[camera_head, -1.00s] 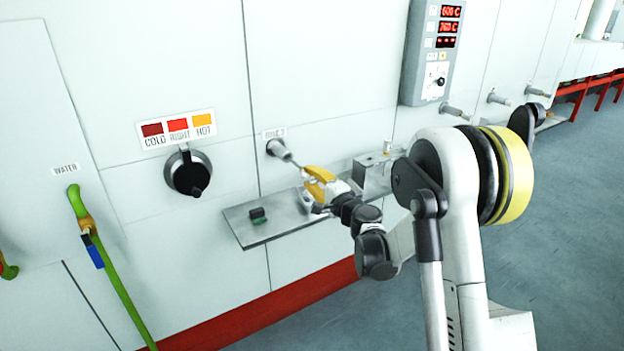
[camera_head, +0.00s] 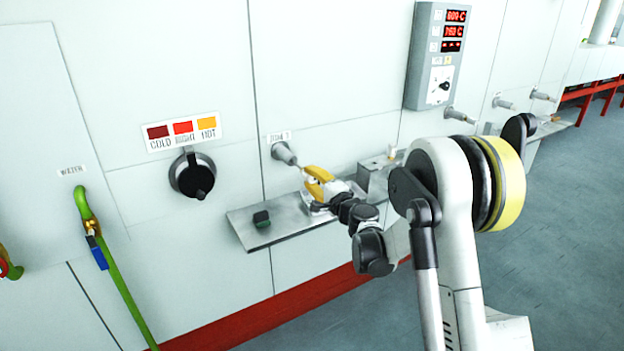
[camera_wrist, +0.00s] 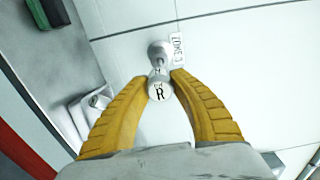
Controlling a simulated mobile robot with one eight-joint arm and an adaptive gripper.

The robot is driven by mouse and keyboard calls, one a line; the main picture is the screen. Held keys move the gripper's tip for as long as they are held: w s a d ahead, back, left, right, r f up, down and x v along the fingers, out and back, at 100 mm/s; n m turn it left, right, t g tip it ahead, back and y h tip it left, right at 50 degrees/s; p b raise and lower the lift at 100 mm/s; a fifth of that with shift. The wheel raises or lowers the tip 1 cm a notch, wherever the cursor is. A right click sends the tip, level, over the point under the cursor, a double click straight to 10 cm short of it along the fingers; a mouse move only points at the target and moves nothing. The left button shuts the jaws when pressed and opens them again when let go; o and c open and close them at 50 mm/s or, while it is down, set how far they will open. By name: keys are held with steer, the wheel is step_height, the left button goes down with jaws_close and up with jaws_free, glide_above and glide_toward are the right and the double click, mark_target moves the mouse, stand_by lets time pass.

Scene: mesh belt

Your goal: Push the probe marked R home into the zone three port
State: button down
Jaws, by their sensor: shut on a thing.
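The probe (camera_wrist: 159,88) has a round white end marked R. In the wrist view my gripper (camera_wrist: 162,78) has its yellow fingers shut on it. The zone three port (camera_wrist: 158,54) is a round metal fitting on the white wall, beside a ZONE 3 label (camera_wrist: 177,48). The probe lines up with the port and overlaps it. In the head view the port (camera_head: 284,153) sticks out from the wall and my gripper (camera_head: 314,180) is just in front, with the thin probe shaft reaching to its mouth. How deep the tip sits is hidden.
A dark knob (camera_head: 193,176) is left, a control panel (camera_head: 436,60) upper right. A green hose (camera_head: 115,280) hangs far left.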

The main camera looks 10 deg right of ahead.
mark_target(300, 167)
steer(key=shift+x, duration=3.35)
steer(key=c, duration=1.1)
jaws_free()
steer(key=shift+c, duration=0.2)
steer(key=v, duration=1.2)
